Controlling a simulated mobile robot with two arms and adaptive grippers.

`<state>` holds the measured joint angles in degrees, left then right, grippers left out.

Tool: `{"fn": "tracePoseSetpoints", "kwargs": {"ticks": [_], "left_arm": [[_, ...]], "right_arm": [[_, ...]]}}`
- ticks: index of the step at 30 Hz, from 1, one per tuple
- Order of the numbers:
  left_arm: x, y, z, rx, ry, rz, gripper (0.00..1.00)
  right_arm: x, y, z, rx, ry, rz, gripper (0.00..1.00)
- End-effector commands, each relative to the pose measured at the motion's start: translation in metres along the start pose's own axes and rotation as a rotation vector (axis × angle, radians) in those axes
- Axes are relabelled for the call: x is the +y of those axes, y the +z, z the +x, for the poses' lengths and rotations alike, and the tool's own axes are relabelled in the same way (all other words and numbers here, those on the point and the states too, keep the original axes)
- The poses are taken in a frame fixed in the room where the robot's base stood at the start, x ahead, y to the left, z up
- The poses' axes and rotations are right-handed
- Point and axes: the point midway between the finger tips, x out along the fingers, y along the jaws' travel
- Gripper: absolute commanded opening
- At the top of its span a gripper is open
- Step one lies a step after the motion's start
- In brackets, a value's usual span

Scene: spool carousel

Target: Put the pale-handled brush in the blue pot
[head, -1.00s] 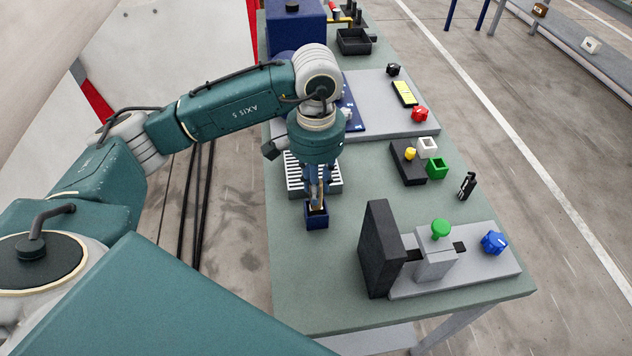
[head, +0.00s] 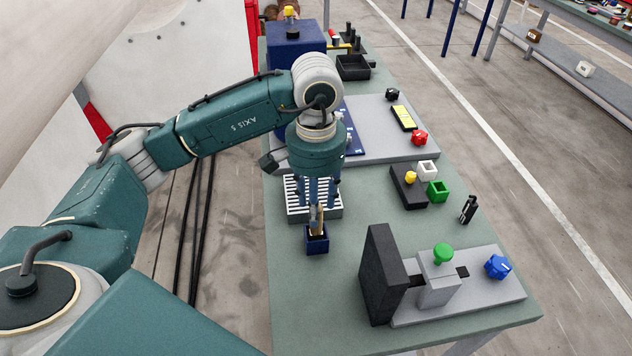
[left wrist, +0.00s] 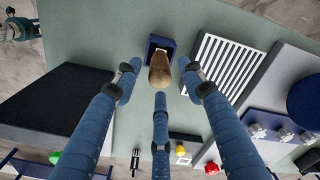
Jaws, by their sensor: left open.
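The pale-handled brush (head: 317,220) stands in the small square blue pot (head: 316,246), its upper part sticking out above the rim. In the left wrist view the brush (left wrist: 160,70) points up towards the camera from the pot (left wrist: 152,43). My left gripper (head: 318,203) is just above the pot, its three fingers spread around the top of the brush. In the left wrist view its fingers (left wrist: 160,80) are open, with gaps between them and the brush. The brush's lower end is hidden inside the pot. My right gripper is not in view.
A slatted white-and-grey tray (head: 328,213) lies right behind the pot. A black upright plate (head: 380,275) stands on the right with a grey fixture (head: 470,295). A dark block (head: 408,188) with small coloured pieces lies farther back. The green table between is clear.

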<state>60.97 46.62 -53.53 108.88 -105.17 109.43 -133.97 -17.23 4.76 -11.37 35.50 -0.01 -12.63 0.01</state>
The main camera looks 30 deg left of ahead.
Motion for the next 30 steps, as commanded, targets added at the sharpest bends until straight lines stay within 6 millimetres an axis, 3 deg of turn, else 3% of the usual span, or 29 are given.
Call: {"fn": "tracePoseSetpoints", "kwargs": {"ticks": [6,13,19,30], "left_arm": [[0.0,-0.002,-0.05,0.009,0.001,0.002,0.41],[0.0,-0.001,-0.084,0.004,-0.001,-0.001,0.41],[0.0,0.0,-0.095,0.001,0.0,0.0,0.41],[0.0,0.0,-0.095,0.0,0.001,0.0,0.41]], "right_arm": [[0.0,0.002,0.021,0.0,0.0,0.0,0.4],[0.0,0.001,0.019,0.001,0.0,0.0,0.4],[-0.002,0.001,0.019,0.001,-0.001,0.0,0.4],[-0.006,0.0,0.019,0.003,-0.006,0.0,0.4]]}}
